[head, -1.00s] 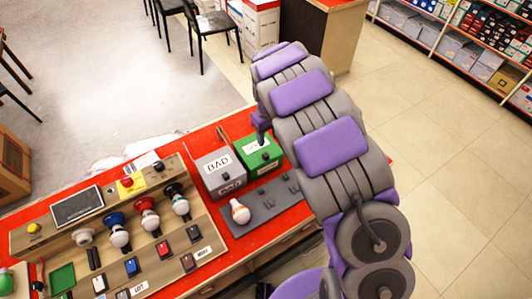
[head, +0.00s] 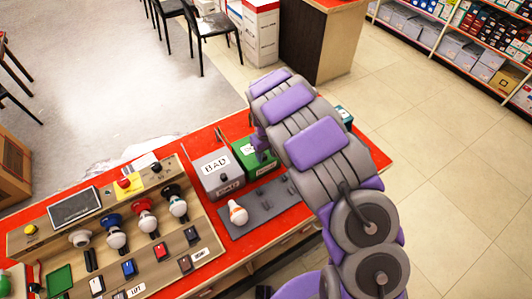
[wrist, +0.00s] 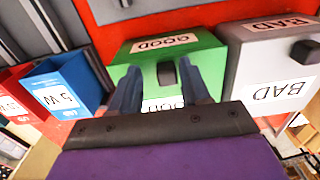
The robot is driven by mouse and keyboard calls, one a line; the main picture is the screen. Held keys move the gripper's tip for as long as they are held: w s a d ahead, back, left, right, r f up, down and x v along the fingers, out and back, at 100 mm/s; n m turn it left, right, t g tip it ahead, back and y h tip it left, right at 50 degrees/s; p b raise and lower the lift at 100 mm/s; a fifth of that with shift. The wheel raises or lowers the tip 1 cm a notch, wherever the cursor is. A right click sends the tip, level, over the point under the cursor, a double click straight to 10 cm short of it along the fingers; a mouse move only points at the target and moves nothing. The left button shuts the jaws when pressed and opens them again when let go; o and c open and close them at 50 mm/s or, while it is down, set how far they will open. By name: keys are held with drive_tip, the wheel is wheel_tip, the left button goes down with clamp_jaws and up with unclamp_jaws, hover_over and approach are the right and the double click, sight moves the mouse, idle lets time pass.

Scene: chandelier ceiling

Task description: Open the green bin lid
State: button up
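The green bin (head: 242,158) stands on the red table next to the grey BAD bin (head: 216,178). My arm hides its right part in the head view. In the wrist view the green bin (wrist: 206,50) has a lid marked GOOD, which looks shut, with a dark knob (wrist: 167,75) on it. My gripper (wrist: 159,67) is open at the green bin, one finger on each side of the knob in the picture. I cannot tell whether the fingers touch the knob. In the head view my gripper (head: 262,148) is over the bin, partly hidden by my arm.
The grey BAD bin (wrist: 240,80) is close beside the green one. A blue box marked 5 W (wrist: 62,88) lies on the other side. A light bulb (head: 238,213) rests on a grey tray (head: 265,205) in front of the bins. A switch panel (head: 120,215) fills the left.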

drive_tip(key=shift+a+f, duration=0.1)
drive_tip(key=shift+a, duration=0.6)
drive_tip(key=c, duration=0.4)
drive_tip(key=shift+c, duration=0.9)
drive_tip(key=shift+d, duration=0.35)
clamp_jaws()
drive_tip(key=shift+a, duration=0.15)
